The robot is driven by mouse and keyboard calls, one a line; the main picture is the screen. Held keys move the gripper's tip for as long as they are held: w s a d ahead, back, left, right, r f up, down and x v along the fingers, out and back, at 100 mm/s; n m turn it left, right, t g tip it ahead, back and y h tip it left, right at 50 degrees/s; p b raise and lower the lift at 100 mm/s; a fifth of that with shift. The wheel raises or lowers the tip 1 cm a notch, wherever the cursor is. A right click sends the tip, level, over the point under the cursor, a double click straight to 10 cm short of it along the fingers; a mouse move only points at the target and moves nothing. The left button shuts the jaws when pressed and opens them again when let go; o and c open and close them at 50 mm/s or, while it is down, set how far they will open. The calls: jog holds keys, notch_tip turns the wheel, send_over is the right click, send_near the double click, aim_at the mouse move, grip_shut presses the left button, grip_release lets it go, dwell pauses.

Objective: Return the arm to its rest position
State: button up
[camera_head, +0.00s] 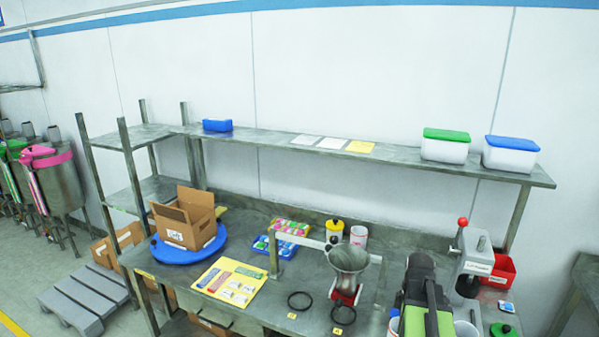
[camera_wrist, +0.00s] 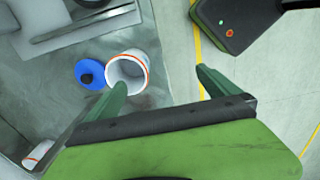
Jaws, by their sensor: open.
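My gripper (camera_wrist: 163,83) shows in the wrist view with its two green fingers apart and nothing between them. The left fingertip overlaps the mouth of a white drum (camera_wrist: 146,62) with an orange band in the picture; I cannot tell whether they touch. The drum looks open and empty. A blue lid (camera_wrist: 82,78) with a dark knob lies beside it. In the head view my black and green arm (camera_head: 430,295) is at the lower right, over the front of the bench; its fingertips cannot be made out there.
The steel bench (camera_head: 330,310) carries a metal funnel (camera_head: 348,258) on a red-based stand, a blue turntable (camera_head: 170,254) with a cardboard box (camera_head: 187,218), and a yellow board (camera_head: 240,295). A press with a red knob (camera_head: 474,258) stands right of my arm. A shelf (camera_head: 270,138) runs above.

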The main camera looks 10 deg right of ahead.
jog(key=w+a+f+m+b, duration=0.1)
jog(key=w+a+m, duration=0.2)
jog(key=a+m, duration=0.7)
jog(key=a, duration=1.9)
jog(key=shift+w+f+m, duration=0.15)
jog(key=shift+f+m, duration=0.1)
jog(key=shift+m, duration=0.05)
jog(key=shift+c, duration=0.3)
